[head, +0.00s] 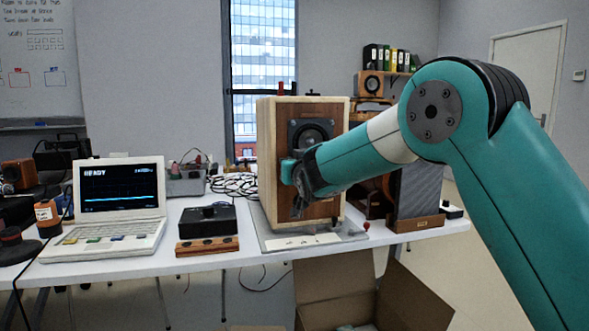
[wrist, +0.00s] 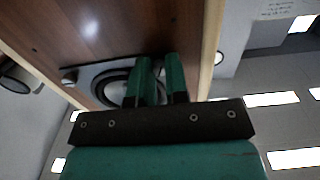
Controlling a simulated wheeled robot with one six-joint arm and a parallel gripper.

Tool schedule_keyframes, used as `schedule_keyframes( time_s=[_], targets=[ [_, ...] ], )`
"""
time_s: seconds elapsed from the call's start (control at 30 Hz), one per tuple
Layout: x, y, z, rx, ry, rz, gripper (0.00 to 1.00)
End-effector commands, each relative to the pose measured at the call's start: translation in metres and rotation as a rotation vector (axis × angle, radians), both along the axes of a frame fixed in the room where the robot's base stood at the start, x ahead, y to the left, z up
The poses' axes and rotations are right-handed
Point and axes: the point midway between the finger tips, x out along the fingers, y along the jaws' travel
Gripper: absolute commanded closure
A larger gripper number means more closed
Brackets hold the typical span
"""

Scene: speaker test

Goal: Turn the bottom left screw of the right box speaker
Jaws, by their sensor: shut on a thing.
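The box speaker (head: 265,130) stands upright on the table, with a pale wooden frame and brown front. Its dark square driver plate (head: 294,130) sits high on the front; it also shows in the wrist view (wrist: 97,76), which looks roughly upside down. My gripper (head: 290,172) is at the plate's lower left corner. In the wrist view its two green fingers (wrist: 160,62) are close together at that corner, shut on the bottom left screw, which they hide. Another corner screw (wrist: 69,79) sticks out, untouched.
The white table (head: 120,262) also holds a laptop-like instrument (head: 118,205), a black box (head: 207,220) and a wooden block (head: 207,246). A dark panel (head: 418,190) stands right of the speaker. An open cardboard box (head: 330,283) is below the table's front edge.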

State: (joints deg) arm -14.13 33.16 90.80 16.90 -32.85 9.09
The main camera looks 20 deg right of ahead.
Motion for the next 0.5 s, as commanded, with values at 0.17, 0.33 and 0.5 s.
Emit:
schedule_keyframes(
  time_s=[0.17,0.33,0.5],
  targets=[
    [0.0000,-0.0009,-0.0019,0.003,0.005,-0.002,1.00],
    [0.0000,-0.0009,-0.0020,0.002,0.005,-0.002,1.00],
    [0.0000,-0.0007,-0.0018,0.002,0.004,-0.002,0.60]
  ],
)
